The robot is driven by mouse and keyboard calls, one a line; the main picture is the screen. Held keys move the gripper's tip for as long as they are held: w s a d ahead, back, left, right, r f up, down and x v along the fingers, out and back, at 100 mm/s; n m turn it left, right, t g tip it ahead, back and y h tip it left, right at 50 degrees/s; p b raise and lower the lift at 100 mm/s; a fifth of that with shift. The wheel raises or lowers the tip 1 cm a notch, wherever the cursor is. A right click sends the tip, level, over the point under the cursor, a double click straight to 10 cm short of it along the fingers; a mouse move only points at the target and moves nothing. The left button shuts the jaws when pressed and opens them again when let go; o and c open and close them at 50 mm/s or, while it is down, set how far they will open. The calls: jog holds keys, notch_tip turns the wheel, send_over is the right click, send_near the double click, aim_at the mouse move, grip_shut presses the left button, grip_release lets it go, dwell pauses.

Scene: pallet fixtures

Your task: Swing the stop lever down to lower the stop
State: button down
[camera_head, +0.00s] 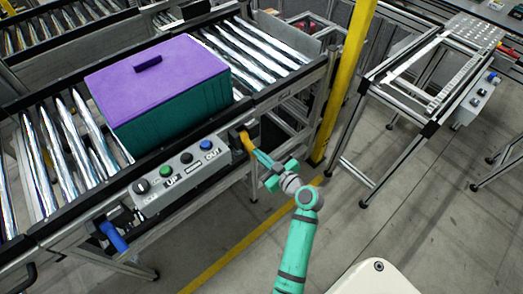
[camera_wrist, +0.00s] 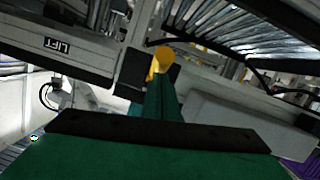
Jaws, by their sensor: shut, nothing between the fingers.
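A yellow lever (camera_head: 247,141) sticks out of a black mount on the conveyor's front side, right of the control panel. It points down and toward my arm. My gripper (camera_head: 262,158) is shut and empty, with its fingertips at the lever's lower end. In the wrist view the closed green fingers (camera_wrist: 161,92) point at the yellow lever (camera_wrist: 160,62), whose rounded end shows just past the tips. I cannot tell whether they touch. The stop itself cannot be made out.
A teal crate (camera_head: 180,112) with a purple lid (camera_head: 160,75) stands on the roller conveyor (camera_head: 70,150). The control panel (camera_head: 180,172) has several knobs and buttons. A blue handle (camera_head: 113,236) hangs at lower left. A yellow post (camera_head: 343,85) rises right of the lever.

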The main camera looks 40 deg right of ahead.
notch_tip(320, 180, down, 2)
jog(key=shift+a+f, duration=0.1)
jog(key=shift+a, duration=0.15)
dwell(0.5)
notch_tip(320, 180, up, 5)
jog(key=s, duration=0.3)
jog(key=s+f, duration=0.2)
jog(key=s, duration=0.6)
jog(key=shift+s+a+f, duration=0.15)
jog(key=shift+s+f, duration=0.1)
jog(key=shift+s, duration=0.05)
